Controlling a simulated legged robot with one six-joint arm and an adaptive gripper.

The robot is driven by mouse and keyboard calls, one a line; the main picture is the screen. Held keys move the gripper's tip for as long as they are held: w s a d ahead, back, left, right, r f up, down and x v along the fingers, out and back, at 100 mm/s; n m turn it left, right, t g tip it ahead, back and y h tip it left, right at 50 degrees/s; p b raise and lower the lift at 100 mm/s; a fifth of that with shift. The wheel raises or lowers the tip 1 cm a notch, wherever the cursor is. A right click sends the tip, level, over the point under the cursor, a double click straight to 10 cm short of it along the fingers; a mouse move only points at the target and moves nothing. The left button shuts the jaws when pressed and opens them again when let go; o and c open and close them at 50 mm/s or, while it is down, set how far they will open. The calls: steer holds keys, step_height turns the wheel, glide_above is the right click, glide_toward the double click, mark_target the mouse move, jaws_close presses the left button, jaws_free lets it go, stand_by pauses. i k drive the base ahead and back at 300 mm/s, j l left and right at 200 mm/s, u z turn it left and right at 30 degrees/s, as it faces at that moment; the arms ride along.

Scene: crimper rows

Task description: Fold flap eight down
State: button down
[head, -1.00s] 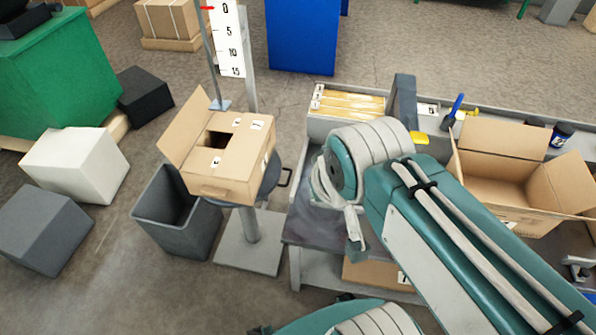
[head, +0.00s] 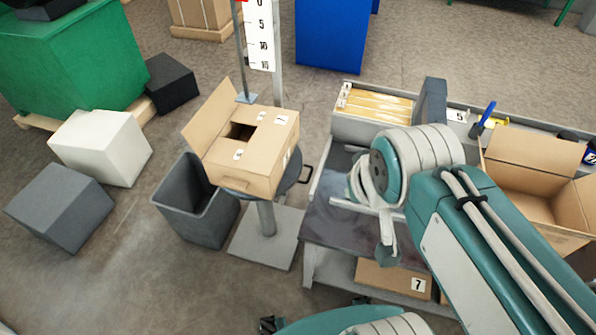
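A cardboard box (head: 236,181) stands on a round dark stand in the head view, left of my arm. Its large left flap (head: 208,115) is raised and leans outward. Other top flaps (head: 265,130) lie folded down, with a dark opening (head: 240,132) left between them. Small white labels are on the flaps, but their numbers are too small to read, so I cannot tell which flap is eight. My teal and grey arm is to the right of the box, apart from it. I cannot make out my gripper's fingers in the view.
A grey bin (head: 197,212) stands close left of the stand. A bench (head: 335,225) with an open carton (head: 530,155) and a box labelled 7 (head: 392,278) is on the right. A scale post (head: 259,35) rises behind the box. White (head: 100,148) and grey (head: 60,207) blocks lie left.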

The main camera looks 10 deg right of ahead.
mark_target(202, 130)
steer(key=k+j, duration=0.1)
steer(key=j, duration=0.3)
steer(key=k+j, duration=0.1)
steer(key=j, duration=0.3)
steer(key=i+j, duration=0.1)
steer(key=j, duration=0.45)
steer(key=i+j+z, duration=0.15)
steer(key=j, duration=0.35)
steer(key=i+j, duration=0.1)
steer(key=i, duration=0.65)
steer(key=z, duration=0.05)
